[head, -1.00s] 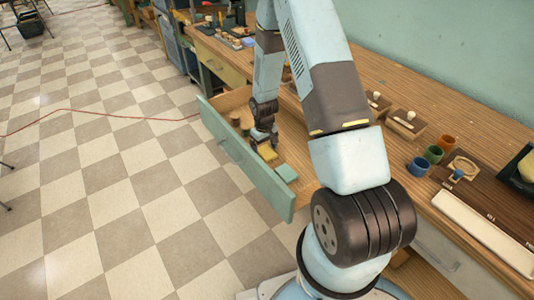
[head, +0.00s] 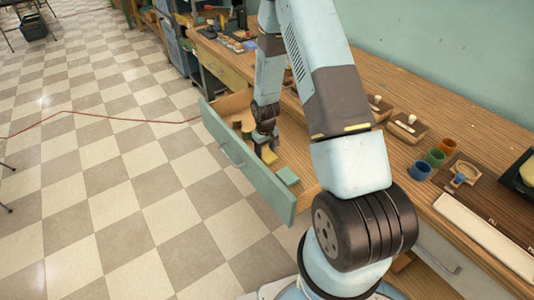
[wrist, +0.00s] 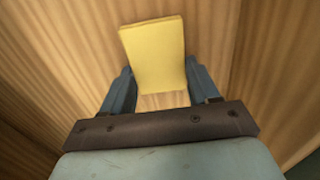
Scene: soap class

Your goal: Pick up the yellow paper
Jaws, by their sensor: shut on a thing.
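The yellow paper (wrist: 155,52) looks like a flat yellow block in the wrist view. It sits between the two blue fingers of my gripper (wrist: 155,90), which are shut on its sides. In the head view my gripper (head: 267,156) reaches down into the open drawer (head: 245,170), and a bit of the yellow paper (head: 269,156) shows beside the fingers. I cannot tell whether the paper touches the drawer floor.
A green block (head: 287,176) lies in the drawer near the yellow paper. Brown round items (head: 240,127) are at the drawer's far end. The workbench (head: 440,105) holds small cups and trays. The checkered floor left of the drawer is clear apart from a red cable (head: 120,118).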

